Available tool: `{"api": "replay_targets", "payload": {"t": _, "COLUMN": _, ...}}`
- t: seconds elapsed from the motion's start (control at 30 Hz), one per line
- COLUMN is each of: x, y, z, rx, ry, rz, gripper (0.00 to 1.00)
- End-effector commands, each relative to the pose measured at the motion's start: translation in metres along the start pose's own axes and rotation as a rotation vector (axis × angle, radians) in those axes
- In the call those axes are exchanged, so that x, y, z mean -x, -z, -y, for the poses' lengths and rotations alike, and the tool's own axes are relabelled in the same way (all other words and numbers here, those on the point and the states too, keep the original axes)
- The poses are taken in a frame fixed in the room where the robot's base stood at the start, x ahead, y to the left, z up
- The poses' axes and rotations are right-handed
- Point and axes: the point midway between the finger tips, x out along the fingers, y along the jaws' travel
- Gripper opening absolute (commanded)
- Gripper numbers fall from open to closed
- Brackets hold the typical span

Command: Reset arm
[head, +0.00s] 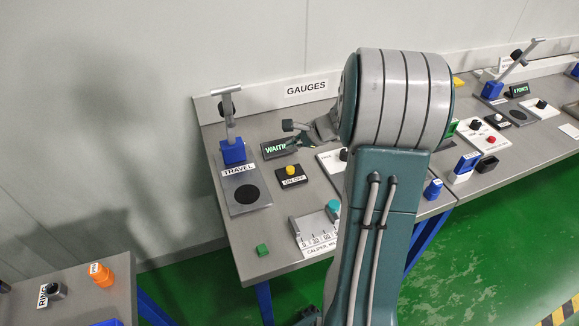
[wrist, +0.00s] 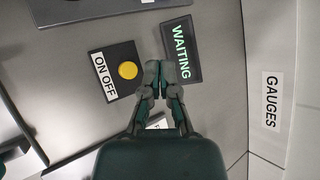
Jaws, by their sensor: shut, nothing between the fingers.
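My gripper (wrist: 158,72) shows in the middle of the wrist view, with its two fingertips together and nothing between them. It points at the grey bench top, beside a display reading WAITING (wrist: 182,52) and an ON OFF box with a yellow button (wrist: 127,70). In the head view the same display (head: 279,148) and yellow button (head: 290,170) are on the bench under the GAUGES sign (head: 306,88). My arm covers the middle of the head view and hides part of the bench. The height of the fingertips above the bench is hard to tell.
A TRAVEL stand with a blue block (head: 232,151) and upright post stands left on the bench. A second bench with buttons (head: 491,140) is at right.

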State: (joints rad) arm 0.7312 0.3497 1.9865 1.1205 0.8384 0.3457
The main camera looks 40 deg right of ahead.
Motion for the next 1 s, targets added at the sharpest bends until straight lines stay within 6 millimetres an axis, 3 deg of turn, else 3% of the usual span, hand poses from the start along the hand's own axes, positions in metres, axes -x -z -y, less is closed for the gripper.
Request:
{"api": "replay_targets", "payload": {"t": 0.23, "x": 0.000, "y": 0.000, "z": 0.000, "rx": 0.001, "ry": 0.000, "rz": 0.000, "gripper": 0.00}}
{"api": "replay_targets", "payload": {"t": 0.33, "x": 0.002, "y": -0.010, "z": -0.002, "rx": 0.036, "ry": -0.012, "rz": 0.001, "gripper": 0.00}}
{"api": "replay_targets", "payload": {"t": 0.47, "x": 0.010, "y": -0.054, "z": -0.012, "rx": 0.206, "ry": -0.070, "rz": 0.004, "gripper": 0.00}}
{"api": "replay_targets", "payload": {"t": 0.7, "x": 0.040, "y": -0.146, "z": -0.056, "rx": 0.660, "ry": -0.212, "rz": -0.001, "gripper": 0.00}}
{"api": "replay_targets", "payload": {"t": 1.0, "x": 0.087, "y": -0.215, "z": -0.124, "rx": 1.215, "ry": -0.347, "rz": -0.036, "gripper": 0.00}}
